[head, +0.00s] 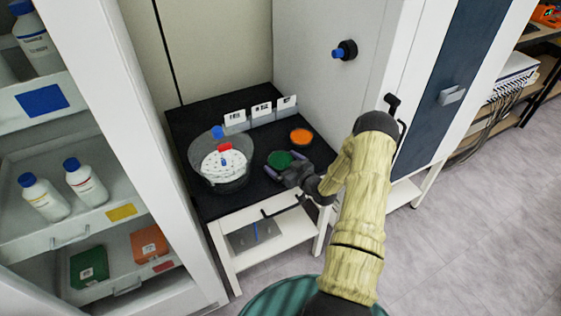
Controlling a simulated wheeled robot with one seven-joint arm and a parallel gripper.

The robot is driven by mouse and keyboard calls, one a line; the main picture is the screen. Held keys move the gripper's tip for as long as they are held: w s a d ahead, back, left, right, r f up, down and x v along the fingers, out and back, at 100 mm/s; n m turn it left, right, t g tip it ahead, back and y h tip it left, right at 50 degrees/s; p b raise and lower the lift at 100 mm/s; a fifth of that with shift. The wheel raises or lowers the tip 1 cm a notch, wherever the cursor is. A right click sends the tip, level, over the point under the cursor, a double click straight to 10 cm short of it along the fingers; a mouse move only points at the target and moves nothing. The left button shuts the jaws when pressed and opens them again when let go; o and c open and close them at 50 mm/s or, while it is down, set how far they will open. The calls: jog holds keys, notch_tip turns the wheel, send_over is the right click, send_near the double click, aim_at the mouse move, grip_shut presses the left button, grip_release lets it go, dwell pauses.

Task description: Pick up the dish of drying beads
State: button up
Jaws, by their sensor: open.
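Two small round dishes stand on the black top of a low table. One holds orange contents (301,136) and the other holds green contents (279,160); single beads are too small to make out. My gripper (282,164) is open at the green dish, with one purple-grey finger on each side of it. I cannot tell whether the fingers touch the rim. The gripper body hides the near right part of the green dish. The orange dish is apart, just behind and to the right.
A clear round vessel with a white perforated plate (222,165) and blue knob stands left of the dishes. White label cards (262,109) stand behind them. A shelf cabinet with bottles (45,197) is at left, a tall white cabinet (330,90) at right.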

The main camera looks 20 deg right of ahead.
aim_at(283, 161)
jog(key=shift+c, duration=0.4)
jog(key=c, duration=0.8)
jog(key=shift+r, duration=0.1)
jog(key=shift+c, duration=0.2)
notch_tip(283, 161, up, 10)
jog(key=shift+f+b, duration=0.1)
jog(key=shift+b, duration=0.4)
